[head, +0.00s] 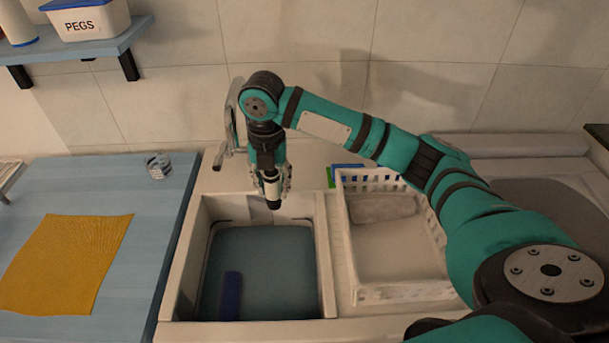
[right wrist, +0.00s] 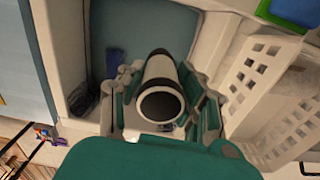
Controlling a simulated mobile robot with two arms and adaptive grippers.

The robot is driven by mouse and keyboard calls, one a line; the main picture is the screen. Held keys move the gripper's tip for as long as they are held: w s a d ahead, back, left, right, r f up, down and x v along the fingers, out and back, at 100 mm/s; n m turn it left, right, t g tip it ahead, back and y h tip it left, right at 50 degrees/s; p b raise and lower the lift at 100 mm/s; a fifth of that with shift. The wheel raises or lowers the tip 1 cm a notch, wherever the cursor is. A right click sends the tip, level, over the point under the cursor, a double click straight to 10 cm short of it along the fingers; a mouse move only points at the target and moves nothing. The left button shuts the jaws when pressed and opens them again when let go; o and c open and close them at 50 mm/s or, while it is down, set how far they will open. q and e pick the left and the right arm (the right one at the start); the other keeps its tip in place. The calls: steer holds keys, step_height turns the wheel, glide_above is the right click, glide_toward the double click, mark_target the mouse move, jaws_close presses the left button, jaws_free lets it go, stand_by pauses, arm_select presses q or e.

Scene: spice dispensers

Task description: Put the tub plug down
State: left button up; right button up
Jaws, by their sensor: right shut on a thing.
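My right gripper (head: 272,188) points down over the back part of the square tub (head: 184,255). It is shut on a white cylinder with black ends, which I take for the tub plug (head: 273,198). In the right wrist view the plug (right wrist: 161,75) sits between the two fingers, its dark round end facing the camera. The plug is held above the tub's blue-grey inside, and I cannot tell its exact height. My left gripper is not in view.
A dark blue object (head: 230,296) lies in the tub. A white perforated basket (head: 400,293) stands right of it, with a tap (head: 230,125) behind. Left is a blue counter (head: 160,215) with a yellow cloth (head: 65,262) and a clear glass (head: 159,166).

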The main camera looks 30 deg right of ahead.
steer(key=shift+w+d+n, duration=0.2)
steer(key=shift+w+n, duration=0.2)
steer(key=shift+n, duration=0.6)
steer(key=w+d+f+p, duration=0.1)
steer(key=w+d, duration=0.1)
steer(key=d, duration=0.2)
steer(key=w+d+f+p, duration=0.2)
steer(key=w+d, duration=0.1)
steer(key=d, duration=0.2)
steer(key=w+d+f+p, duration=0.1)
steer(key=w+d, duration=0.2)
steer(key=d, duration=0.2)
steer(key=shift+f+p, duration=0.2)
steer(key=shift+p, duration=0.15)
steer(key=shift+f, duration=0.35)
steer(key=shift+f, duration=0.15)
steer(key=o, duration=1.1)
